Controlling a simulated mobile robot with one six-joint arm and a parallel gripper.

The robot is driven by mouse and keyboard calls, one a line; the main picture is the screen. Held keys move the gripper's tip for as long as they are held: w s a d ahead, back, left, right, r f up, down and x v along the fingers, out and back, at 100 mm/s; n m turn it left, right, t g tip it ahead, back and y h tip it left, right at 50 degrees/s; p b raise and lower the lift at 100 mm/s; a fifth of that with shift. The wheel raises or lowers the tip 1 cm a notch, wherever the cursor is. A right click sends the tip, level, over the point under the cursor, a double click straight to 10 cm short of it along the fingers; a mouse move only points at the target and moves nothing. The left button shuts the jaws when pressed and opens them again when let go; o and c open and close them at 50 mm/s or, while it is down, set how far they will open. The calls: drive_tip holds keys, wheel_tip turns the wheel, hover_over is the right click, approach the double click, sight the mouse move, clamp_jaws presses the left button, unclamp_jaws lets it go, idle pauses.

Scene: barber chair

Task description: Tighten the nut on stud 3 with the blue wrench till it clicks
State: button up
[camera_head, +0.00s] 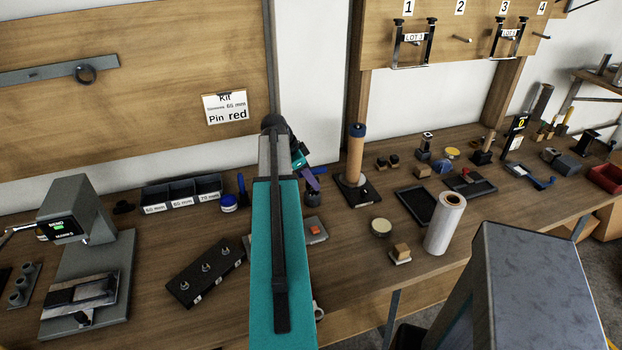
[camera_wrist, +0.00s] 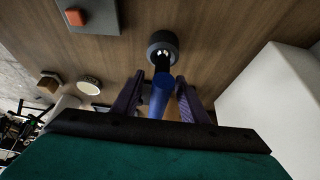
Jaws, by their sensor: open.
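A dark block (camera_head: 206,272) with a row of upright metal studs lies on the bench, left of my arm. Its stud numbers are too small to read. My gripper (camera_head: 308,172) has purple fingers and points down over the bench. In the wrist view its fingers (camera_wrist: 160,100) stand apart around a blue upright handle (camera_wrist: 160,94), with gaps at the sides. The handle's dark lower end meets a round dark holder (camera_wrist: 162,43), also visible in the head view (camera_head: 311,198). I cannot tell for sure that this is the blue wrench. Another blue tool (camera_head: 541,182) lies at the far right.
A wooden post (camera_head: 355,158) stands close right of my gripper. A grey plate with an orange block (camera_head: 317,231) is in front of the holder. A white roll (camera_head: 445,224) stands at the bench's front right.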

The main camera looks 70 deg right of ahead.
drive_tip(key=shift+w+r, duration=0.1)
drive_tip(key=shift+r, duration=0.05)
drive_tip(key=b+v, duration=0.3)
drive_tip(key=v, duration=1)
drive_tip(key=shift+r, duration=0.25)
idle(0.4)
